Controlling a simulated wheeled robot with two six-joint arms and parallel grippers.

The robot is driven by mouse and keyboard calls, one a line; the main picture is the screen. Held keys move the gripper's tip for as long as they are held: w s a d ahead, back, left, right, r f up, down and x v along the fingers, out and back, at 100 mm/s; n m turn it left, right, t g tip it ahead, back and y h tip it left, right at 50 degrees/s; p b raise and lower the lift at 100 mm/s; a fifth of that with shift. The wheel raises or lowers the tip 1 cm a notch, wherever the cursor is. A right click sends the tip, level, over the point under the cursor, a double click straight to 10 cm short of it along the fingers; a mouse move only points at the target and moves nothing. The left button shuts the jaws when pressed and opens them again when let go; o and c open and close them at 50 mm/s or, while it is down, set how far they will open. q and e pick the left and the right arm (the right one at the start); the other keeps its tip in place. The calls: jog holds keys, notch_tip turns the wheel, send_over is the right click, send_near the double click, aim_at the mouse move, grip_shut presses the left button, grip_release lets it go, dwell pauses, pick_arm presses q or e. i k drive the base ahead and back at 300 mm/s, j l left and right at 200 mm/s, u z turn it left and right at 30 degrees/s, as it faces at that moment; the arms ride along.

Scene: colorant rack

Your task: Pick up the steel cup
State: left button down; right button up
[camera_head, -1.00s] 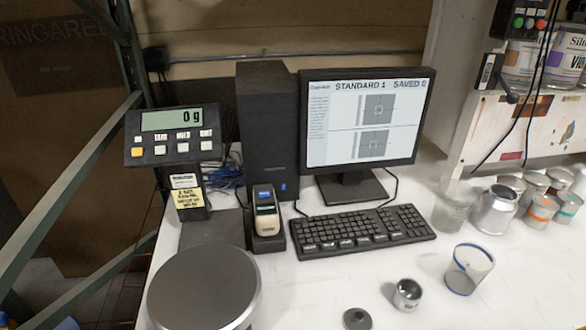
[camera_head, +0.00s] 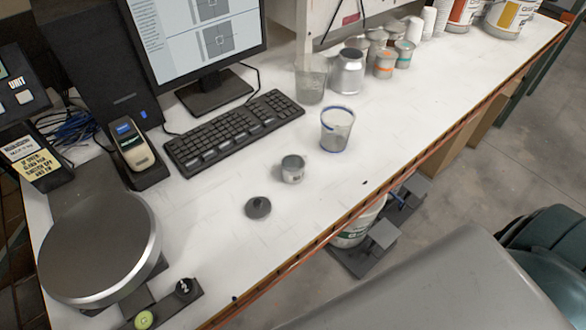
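The steel cup (camera_head: 292,170) is a small, shiny, open-topped metal cup. It stands upright on the white table (camera_head: 215,235), between the keyboard and the table's front edge. A small dark round lid-like piece with a knob (camera_head: 258,207) lies just in front of it and to its left, apart from it. A clear beaker with a blue rim (camera_head: 337,130) stands behind the cup to the right. Neither of my grippers is in view, and nothing is holding the cup.
A keyboard (camera_head: 233,132) lies behind the cup, with a monitor (camera_head: 195,35) beyond it. A round scale plate (camera_head: 97,245) is at left. A cloudy container (camera_head: 310,80), a silver can (camera_head: 346,74) and several small cans stand at the back. The table around the cup is mostly clear.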

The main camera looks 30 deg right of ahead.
aim_at(292, 165)
jog(key=k+l, duration=0.1)
jog(key=l, duration=0.3)
jog(key=k+l+u, duration=0.15)
jog(key=l, duration=0.3)
jog(key=k+l, duration=0.1)
jog(key=l, duration=0.3)
jog(key=k+l+u, duration=0.15)
jog(key=l, duration=0.25)
